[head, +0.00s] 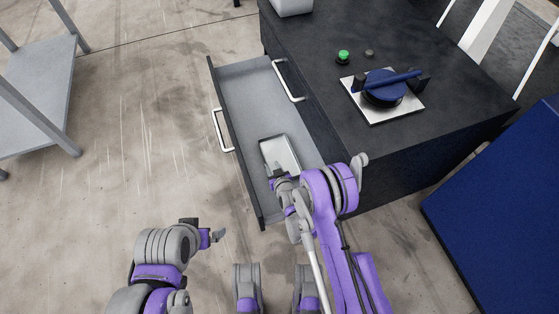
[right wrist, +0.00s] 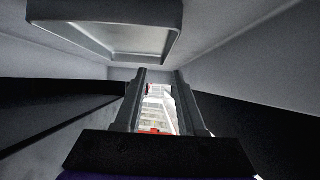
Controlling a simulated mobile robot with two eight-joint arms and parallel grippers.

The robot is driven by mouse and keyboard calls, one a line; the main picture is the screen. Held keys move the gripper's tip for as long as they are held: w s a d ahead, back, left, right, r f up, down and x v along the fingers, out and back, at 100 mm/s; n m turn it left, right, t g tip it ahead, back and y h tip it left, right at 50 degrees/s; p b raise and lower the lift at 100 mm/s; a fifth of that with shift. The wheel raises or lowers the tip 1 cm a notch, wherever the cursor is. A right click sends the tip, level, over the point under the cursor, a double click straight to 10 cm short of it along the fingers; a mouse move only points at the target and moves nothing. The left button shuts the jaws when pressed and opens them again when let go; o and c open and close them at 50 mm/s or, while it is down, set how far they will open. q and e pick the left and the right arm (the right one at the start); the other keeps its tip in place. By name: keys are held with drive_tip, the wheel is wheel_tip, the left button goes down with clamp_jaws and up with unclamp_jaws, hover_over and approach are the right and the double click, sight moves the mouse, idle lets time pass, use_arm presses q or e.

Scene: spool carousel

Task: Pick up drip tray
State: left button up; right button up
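The drip tray (head: 281,153) is a shallow, light grey rectangular tray. It lies in the near end of the open drawer (head: 248,100). In the right wrist view the tray (right wrist: 110,42) fills the top, beyond the fingertips. My right gripper (head: 279,178) is over the drawer, close to the tray's near end. In the right wrist view its two fingers (right wrist: 158,75) stand apart with nothing between them. My left gripper (head: 214,235) is outside the drawer, low and to the left, away from the tray. Its finger gap is too small to make out.
The drawer sticks out of a dark cabinet (head: 420,45). It has a handle (head: 221,131) on its front, and another handle (head: 289,81) is on the cabinet side. A blue device (head: 385,90) and a green button (head: 343,56) are on top. A grey shelf (head: 35,90) stands left; floor between is clear.

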sight(280, 158)
drive_tip(key=shift+a+f, duration=0.15)
drive_tip(key=shift+f, duration=0.4)
drive_tip(key=shift+w+a+f, duration=0.15)
drive_tip(key=shift+w+f, duration=0.05)
drive_tip(key=shift+w, duration=0.05)
drive_tip(key=x, duration=0.4)
drive_tip(key=b+x, duration=0.1)
drive_tip(key=x, duration=0.1)
drive_tip(key=shift+w+a, duration=0.15)
drive_tip(key=shift+a, duration=0.25)
clamp_jaws()
idle(0.4)
